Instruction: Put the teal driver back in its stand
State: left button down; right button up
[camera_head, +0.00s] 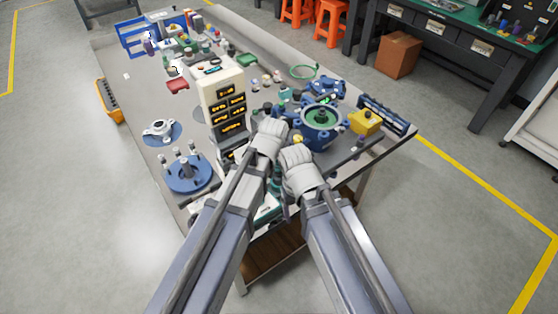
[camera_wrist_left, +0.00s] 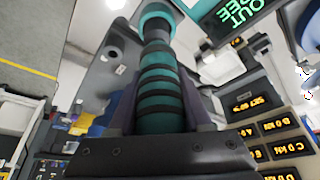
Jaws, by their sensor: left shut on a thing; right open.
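The teal driver (camera_wrist_left: 158,75), with black bands around its grip, stands out between the fingers in the left wrist view. My left gripper (camera_wrist_left: 160,102) is shut on it, one dark finger on each side. In the head view my left wrist hides most of the gripper and the driver. My right gripper (camera_head: 298,145) is open beside the left one, near the table's front edge; its fingers are mostly hidden by its wrist. A grey plate with a round hole (camera_wrist_left: 113,52) shows left of the driver; I cannot tell whether it is the stand.
A tall cream instrument with lit displays (camera_head: 222,100) stands left of my grippers. A blue round fixture (camera_head: 321,122) and a yellow box (camera_head: 365,122) stand to the right. A blue flanged base (camera_head: 187,175) is at the left.

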pick_arm(q)
jog(key=shift+f, duration=0.1)
dwell(0.5)
jog(key=shift+f+b, duration=0.3)
jog(key=shift+b, duration=0.1)
jog(key=shift+c, duration=1.3)
grip_release()
jog(key=shift+r, duration=0.1)
jog(key=shift+r+p, duration=2.5)
jog(key=shift+p, duration=0.1)
